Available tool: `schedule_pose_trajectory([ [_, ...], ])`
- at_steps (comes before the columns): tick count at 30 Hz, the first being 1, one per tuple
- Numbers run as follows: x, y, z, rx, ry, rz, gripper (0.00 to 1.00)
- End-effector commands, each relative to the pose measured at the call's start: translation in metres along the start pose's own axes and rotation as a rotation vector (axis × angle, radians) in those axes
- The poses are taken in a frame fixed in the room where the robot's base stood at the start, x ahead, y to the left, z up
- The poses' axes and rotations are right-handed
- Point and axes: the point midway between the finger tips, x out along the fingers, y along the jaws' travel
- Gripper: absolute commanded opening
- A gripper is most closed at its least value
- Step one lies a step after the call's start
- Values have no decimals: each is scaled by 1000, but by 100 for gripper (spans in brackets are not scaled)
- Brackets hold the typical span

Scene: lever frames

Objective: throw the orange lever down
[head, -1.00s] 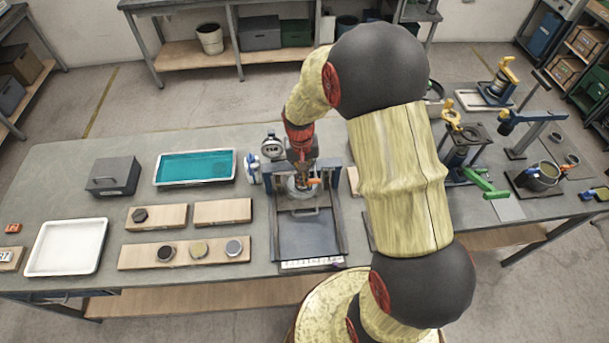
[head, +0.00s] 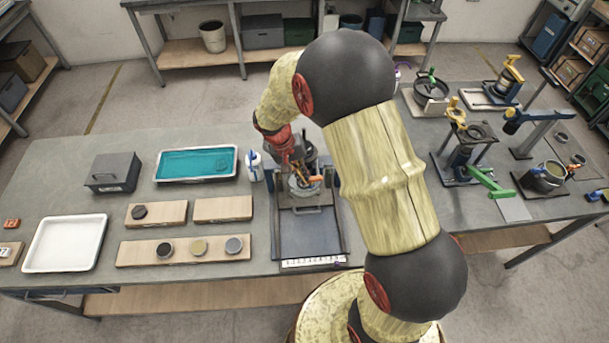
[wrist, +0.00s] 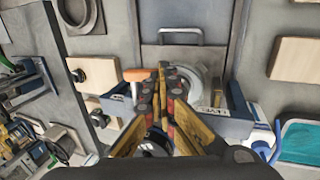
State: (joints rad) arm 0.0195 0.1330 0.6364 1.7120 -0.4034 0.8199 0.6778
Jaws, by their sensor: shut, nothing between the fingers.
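The orange lever (wrist: 135,75) shows in the wrist view as a short orange handle just left of my fingertips. In the head view its orange end (head: 316,179) shows just right of my gripper. It belongs to a device with a round grey metal part (wrist: 190,80) at the back of a dark tray frame. My gripper (wrist: 163,70) is shut and empty, pointing at this device beside the lever. It also shows in the head view (head: 301,180). I cannot tell whether the fingers touch the lever. My gripper and wrist hide part of the device.
A white bottle (head: 254,166) and a teal tray (head: 197,164) stand left of the device. Wooden boards (head: 222,209) with round pucks lie at the left front. On the right stand a green-handled press (head: 490,183) and a pot (head: 545,177). My arm covers the middle of the bench.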

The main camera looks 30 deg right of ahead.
Motion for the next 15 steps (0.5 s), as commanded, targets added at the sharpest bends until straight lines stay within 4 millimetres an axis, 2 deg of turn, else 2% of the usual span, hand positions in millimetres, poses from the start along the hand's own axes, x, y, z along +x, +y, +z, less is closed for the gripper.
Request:
schedule_pose_trajectory([
  [5, 13, -11, 0, -7, 1, 158, 0],
  [15, 29, -18, 0, -5, 0, 484, 0],
])
